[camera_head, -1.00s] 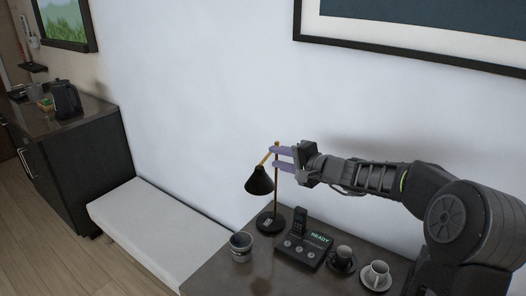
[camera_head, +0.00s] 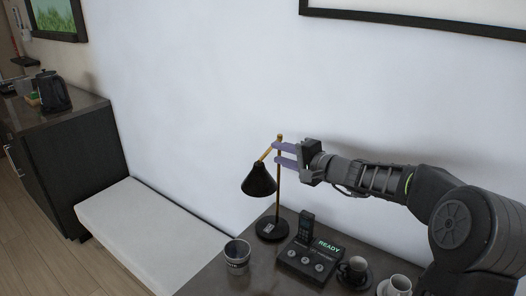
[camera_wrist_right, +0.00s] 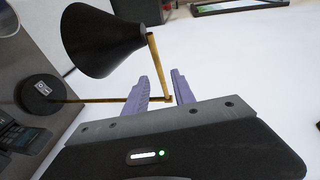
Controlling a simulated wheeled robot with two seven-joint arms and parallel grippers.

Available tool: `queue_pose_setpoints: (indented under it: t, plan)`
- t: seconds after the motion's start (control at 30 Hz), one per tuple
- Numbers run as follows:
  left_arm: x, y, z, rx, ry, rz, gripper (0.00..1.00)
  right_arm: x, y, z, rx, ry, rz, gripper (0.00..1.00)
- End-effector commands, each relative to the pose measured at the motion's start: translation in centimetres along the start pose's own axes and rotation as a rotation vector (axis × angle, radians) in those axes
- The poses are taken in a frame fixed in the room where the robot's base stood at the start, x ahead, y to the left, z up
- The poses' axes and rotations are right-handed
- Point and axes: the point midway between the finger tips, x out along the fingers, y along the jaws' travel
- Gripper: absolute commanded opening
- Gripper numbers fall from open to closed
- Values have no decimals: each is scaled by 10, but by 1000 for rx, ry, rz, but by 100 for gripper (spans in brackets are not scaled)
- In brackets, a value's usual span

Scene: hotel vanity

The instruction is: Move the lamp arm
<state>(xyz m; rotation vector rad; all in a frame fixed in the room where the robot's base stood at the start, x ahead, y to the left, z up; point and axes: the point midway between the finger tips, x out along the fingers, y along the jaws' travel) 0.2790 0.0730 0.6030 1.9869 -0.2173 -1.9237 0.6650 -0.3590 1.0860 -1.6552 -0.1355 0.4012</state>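The lamp (camera_head: 259,180) stands on the dark desk, with a black cone shade, a brass post and a round black base (camera_head: 271,228). Its short brass arm (camera_head: 266,154) slants from the post's top down to the shade. My right gripper (camera_head: 275,151) comes from the right, with its purple fingers apart at the top of the post. In the right wrist view, the brass joint (camera_wrist_right: 166,98) lies between the spread fingers of my right gripper (camera_wrist_right: 160,80), and the shade (camera_wrist_right: 100,42) hangs beyond. I cannot tell whether a finger touches the brass. My left gripper is not in view.
A phone with a READY display (camera_head: 308,258) sits right of the lamp base, near a dark cup (camera_head: 353,270) and a white cup (camera_head: 397,286). A grey tin (camera_head: 237,257) stands at the front left. A white bench (camera_head: 150,235) lies left of the desk.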

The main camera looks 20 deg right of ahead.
Motion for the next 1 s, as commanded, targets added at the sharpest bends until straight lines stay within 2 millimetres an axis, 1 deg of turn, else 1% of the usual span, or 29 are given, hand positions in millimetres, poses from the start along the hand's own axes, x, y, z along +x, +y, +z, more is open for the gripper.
queue_pose_setpoints:
  t: [0.17, 0.27, 0.37, 0.6, 0.73, 0.87, 1.0]
  plan:
    - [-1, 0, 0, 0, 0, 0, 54, 0, -1, 0, 0, 0, 0, 31]
    - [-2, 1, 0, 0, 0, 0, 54, 5, -1, 0, 1, -1, 0, 31]
    - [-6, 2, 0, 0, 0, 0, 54, 14, -2, 0, 1, -3, 0, 31]
    - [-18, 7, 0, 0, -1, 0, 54, 50, -2, 0, 2, -2, 2, 31]
    - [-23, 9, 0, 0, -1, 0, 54, 68, -3, 0, 1, -2, 0, 31]
    - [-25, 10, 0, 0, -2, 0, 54, 77, -1, 0, 1, -1, 0, 31]
    - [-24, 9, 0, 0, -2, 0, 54, 78, 0, 0, 0, 0, 0, 31]
